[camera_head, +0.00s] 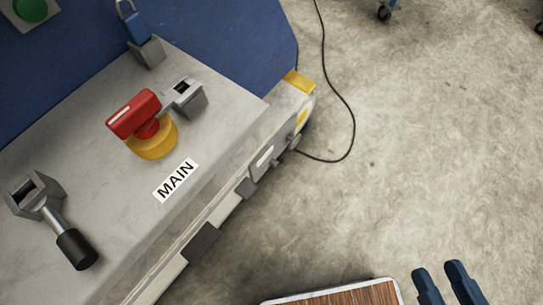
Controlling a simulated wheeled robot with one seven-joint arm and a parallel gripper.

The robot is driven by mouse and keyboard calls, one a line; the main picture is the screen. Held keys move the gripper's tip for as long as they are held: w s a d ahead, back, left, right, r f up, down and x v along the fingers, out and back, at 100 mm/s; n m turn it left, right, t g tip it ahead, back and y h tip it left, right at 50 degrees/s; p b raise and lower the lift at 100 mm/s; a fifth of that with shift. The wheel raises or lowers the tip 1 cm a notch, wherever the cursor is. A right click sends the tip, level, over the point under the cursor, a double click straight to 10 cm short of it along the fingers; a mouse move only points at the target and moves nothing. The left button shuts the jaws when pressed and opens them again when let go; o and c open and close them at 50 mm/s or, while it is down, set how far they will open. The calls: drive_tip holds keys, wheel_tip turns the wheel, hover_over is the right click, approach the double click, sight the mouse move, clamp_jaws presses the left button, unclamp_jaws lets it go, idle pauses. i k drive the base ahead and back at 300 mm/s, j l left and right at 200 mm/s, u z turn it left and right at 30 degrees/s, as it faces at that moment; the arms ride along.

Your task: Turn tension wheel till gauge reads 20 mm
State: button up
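No tension wheel and no gauge can be made out in the head view. A grey machine panel (95,184) fills the left side. On it is a red rotary switch handle (134,112) on a round yellow base (154,141), beside a label (175,180) that reads MAIN. Two dark blue upright prongs (446,285) stand apart at the bottom right edge, cut off by the frame.
A grey bracket with a black-ended lever (76,249) is at the panel's lower left. A blue padlock (136,27) hangs at the back, near a green button (30,9). A wood-topped board (345,296) shows at bottom centre.

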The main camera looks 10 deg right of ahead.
sight(294, 141)
drive_tip(key=k+l+u, duration=0.25)
drive_tip(key=l, duration=0.3)
drive_tip(key=k+l+u, duration=0.2)
drive_tip(key=l, duration=0.3)
drive_tip(key=k+l+u, duration=0.25)
drive_tip(key=l, duration=0.2)
drive_tip(key=k+l+u, duration=0.25)
drive_tip(key=k+l, duration=0.15)
drive_tip(key=i+l+u, duration=0.1)
drive_tip(key=i+l, duration=0.5)
drive_tip(key=i+l+u, duration=0.15)
drive_tip(key=i+l, duration=0.15)
drive_tip(key=l, duration=0.15)
drive_tip(key=i+l+u, duration=0.1)
drive_tip(key=i+l, duration=0.45)
drive_tip(key=l, duration=0.25)
drive_tip(key=i+l+u, duration=0.15)
drive_tip(key=l, duration=0.25)
drive_tip(key=i, duration=0.1)
